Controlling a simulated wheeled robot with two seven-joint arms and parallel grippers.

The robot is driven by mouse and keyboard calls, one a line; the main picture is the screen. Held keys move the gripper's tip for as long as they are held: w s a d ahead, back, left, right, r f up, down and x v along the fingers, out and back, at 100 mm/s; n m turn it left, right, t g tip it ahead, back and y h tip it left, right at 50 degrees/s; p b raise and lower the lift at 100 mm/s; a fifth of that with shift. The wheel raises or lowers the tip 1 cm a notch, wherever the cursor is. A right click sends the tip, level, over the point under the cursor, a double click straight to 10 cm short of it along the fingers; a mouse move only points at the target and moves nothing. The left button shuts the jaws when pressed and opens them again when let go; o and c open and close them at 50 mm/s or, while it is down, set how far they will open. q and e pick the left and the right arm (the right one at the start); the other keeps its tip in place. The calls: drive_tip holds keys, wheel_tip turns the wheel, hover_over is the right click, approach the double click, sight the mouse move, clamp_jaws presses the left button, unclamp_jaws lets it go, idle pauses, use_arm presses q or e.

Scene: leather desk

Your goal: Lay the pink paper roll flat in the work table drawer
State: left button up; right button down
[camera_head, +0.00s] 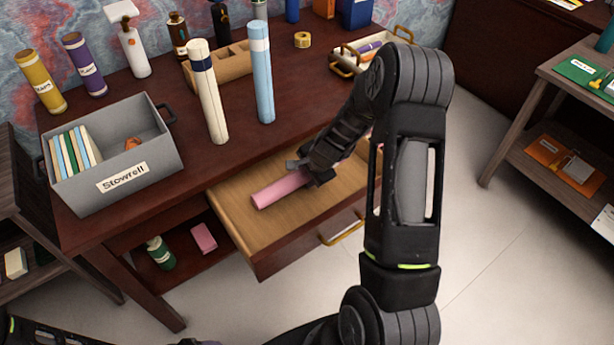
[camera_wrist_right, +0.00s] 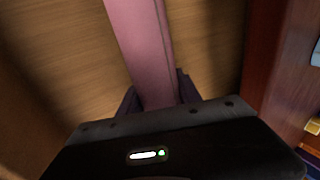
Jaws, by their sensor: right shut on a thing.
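The pink paper roll (camera_head: 279,189) lies roughly level inside the open work table drawer (camera_head: 235,212), along its length; I cannot tell whether it touches the drawer floor.
On the work table (camera_head: 180,178) stand a grey bin (camera_head: 120,185), a cream roll (camera_head: 208,95), a light blue roll (camera_head: 262,75) and a tan organizer (camera_head: 222,68). A small tray (camera_head: 400,35) is at the back right. The drawer's left part is clear.

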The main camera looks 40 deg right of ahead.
sight(311, 190)
use_arm(q)
drive_tip(key=shift+f, duration=0.3)
use_arm(e)
drive_tip(key=shift+g, duration=0.4)
drive_tip(key=s+f, duration=0.2)
drive_tip(key=f, duration=0.1)
drive_tip(key=shift+s+a+f, duration=0.1)
drive_tip(key=shift+s+a, duration=0.1)
drive_tip(key=shift+s, duration=0.15)
drive_tip(key=c, duration=1)
unclamp_jaws()
drive_tip(key=shift+c, duration=0.2)
drive_tip(key=o, duration=0.3)
use_arm(q)
drive_tip(key=shift+w+d+r+p, duration=0.1)
drive_tip(key=shift+r+p, duration=0.45)
drive_tip(key=shift+p, duration=0.05)
drive_tip(key=shift+w+d+r+p, duration=0.1)
drive_tip(key=shift+r+p, duration=0.45)
drive_tip(key=shift+p, duration=0.05)
use_arm(e)
wheel_tip(311, 190, up, 10)
drive_tip(key=shift+s+t, duration=0.4)
drive_tip(key=shift+w, duration=0.1)
